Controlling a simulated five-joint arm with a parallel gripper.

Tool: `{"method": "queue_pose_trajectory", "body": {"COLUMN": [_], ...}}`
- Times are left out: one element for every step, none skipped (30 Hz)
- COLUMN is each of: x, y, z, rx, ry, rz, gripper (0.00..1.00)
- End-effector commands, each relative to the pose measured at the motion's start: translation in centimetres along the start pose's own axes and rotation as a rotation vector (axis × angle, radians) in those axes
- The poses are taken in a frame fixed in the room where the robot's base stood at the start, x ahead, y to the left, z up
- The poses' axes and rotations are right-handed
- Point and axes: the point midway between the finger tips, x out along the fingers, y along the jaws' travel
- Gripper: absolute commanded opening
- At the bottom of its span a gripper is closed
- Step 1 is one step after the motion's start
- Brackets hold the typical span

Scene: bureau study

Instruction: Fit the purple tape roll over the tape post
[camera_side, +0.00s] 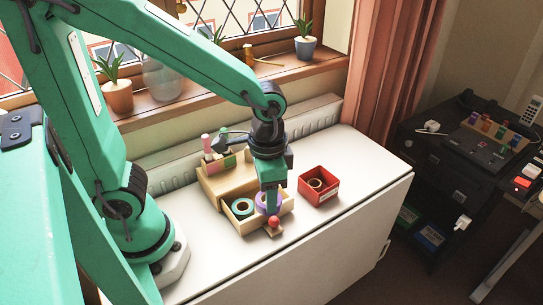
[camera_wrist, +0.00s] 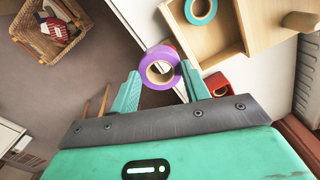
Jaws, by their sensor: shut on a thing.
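The purple tape roll (camera_wrist: 148,70) is between my gripper's two fingertips (camera_wrist: 161,82) in the wrist view. The fingers are shut on its sides, and its hole faces the camera. In the side view my gripper (camera_side: 270,192) points down at the open wooden drawer, and the purple roll (camera_side: 262,201) shows at its tip, partly hidden by the fingers. I cannot tell the roll's height there. I cannot make out the tape post for certain in either view.
The wooden drawer (camera_side: 283,208) holds a teal tape roll (camera_side: 235,206). A red box (camera_side: 322,195) with a brownish ring stands to the right. The white desktop (camera_side: 355,170) farther right is clear.

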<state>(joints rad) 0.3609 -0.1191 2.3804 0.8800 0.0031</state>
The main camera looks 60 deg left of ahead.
Motion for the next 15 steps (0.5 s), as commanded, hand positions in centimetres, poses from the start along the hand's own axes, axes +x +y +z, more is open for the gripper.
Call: {"method": "queue_pose_trajectory", "body": {"x": [-0.1, -0.2, -0.3, -0.4, -0.5, -0.6, -0.7, -0.8, -1.0, -1.1, -1.2, -1.4, -1.5, -1.6, -1.8], "y": [-0.5, -0.8, -1.3, -1.7, -2.2, -2.8, -3.3, -3.9, -4.6, -5.2, -5.8, -6.7, -7.3, -7.9, -8.8], "z": [-0.2, -0.3, -0.5, -0.6, -0.8, -0.9, -1.1, -1.2, -1.4, -1.5, -1.6, -1.7, -1.7, -1.8, -1.8], "rx": [-0.015, -0.023, -0.036, -0.047, -0.059, -0.075, -0.087, -0.1, -0.118, -0.133, -0.148, -0.166, -0.18, -0.195, -0.214], "ry": [0.0, 0.0, 0.001, 0.001, 0.001, 0.001, 0.002, 0.003, 0.003, 0.003, 0.003, 0.004, 0.004, 0.004, 0.005], "rz": [0.0, 0.0, 0.0, 0.0, 0.0, 0.0, 0.0, 0.0, 0.0, 0.0, -0.001, -0.001, -0.001, -0.001, -0.001], "gripper": [0.25, 0.25, 0.25, 0.25, 0.25, 0.25, 0.25, 0.25, 0.25, 0.25, 0.25, 0.25, 0.25, 0.25, 0.25]}}
